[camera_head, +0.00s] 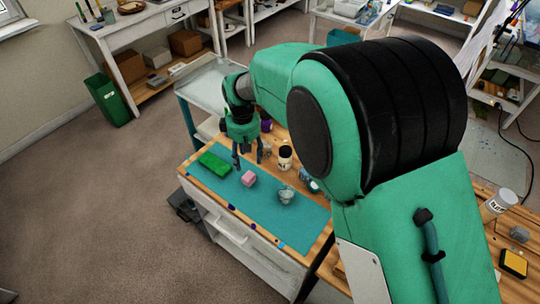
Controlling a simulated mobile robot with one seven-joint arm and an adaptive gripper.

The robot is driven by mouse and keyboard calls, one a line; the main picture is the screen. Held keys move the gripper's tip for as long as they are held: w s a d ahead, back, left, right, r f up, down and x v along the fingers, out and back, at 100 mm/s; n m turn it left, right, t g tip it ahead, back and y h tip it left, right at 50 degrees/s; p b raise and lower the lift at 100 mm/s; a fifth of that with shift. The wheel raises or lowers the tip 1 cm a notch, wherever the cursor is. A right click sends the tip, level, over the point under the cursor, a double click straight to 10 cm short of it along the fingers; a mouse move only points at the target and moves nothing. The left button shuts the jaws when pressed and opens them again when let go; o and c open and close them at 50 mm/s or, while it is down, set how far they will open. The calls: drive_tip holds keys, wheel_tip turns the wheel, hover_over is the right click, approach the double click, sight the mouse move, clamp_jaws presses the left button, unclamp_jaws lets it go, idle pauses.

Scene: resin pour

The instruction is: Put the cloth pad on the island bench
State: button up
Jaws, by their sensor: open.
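My gripper (248,156) points down above the far left part of a wooden-topped bench (303,246), which stands free of the walls and looks like the island bench. Its fingers are apart with nothing seen between them. A teal mat (252,207) covers much of the bench top. A flat green piece (213,163) lies on the mat just left of my gripper. A small pink block (248,179) lies on the mat, nearer the camera than my gripper. I cannot tell for sure which thing is the cloth pad.
A small clear cup (286,195) stands on the mat. A dark-lidded jar (285,157) stands behind it. A grey trolley (203,82) adjoins the far end. A yellow-topped piece (514,262) lies on the surface at right. The mat's front left is fairly clear.

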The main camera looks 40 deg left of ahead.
idle(0.4)
drive_tip(key=w+d+r+m+t+y, duration=0.15)
drive_tip(key=w+d+r, duration=0.25)
drive_tip(key=d+r, duration=0.4)
drive_tip(key=w+d+r+m+g+h, duration=0.1)
drive_tip(key=w+d+r+m, duration=0.2)
drive_tip(key=w+d+r, duration=0.45)
drive_tip(key=s+d+r+m+t, duration=0.15)
drive_tip(key=d+r, duration=0.25)
drive_tip(key=d, duration=0.5)
drive_tip(key=s+d+r+m, duration=0.15)
drive_tip(key=d+r, duration=0.25)
drive_tip(key=d, duration=0.6)
drive_tip(key=s+d+r+m+t, duration=0.1)
drive_tip(key=s+d+r+m, duration=0.2)
drive_tip(key=d, duration=0.5)
drive_tip(key=s+d+r+m+t, duration=0.15)
drive_tip(key=s+d, duration=0.25)
drive_tip(key=d, duration=0.4)
drive_tip(key=s+d+r+m+t, duration=0.1)
drive_tip(key=s+d+m, duration=0.25)
drive_tip(key=d, duration=0.55)
drive_tip(key=s+d+f+m, duration=0.1)
drive_tip(key=s+d+m, duration=0.1)
drive_tip(key=s+d, duration=0.4)
drive_tip(key=shift+s+f+m, duration=0.3)
drive_tip(key=shift+s+m, duration=0.05)
drive_tip(key=shift+s, duration=0.65)
drive_tip(key=shift+d, duration=0.1)
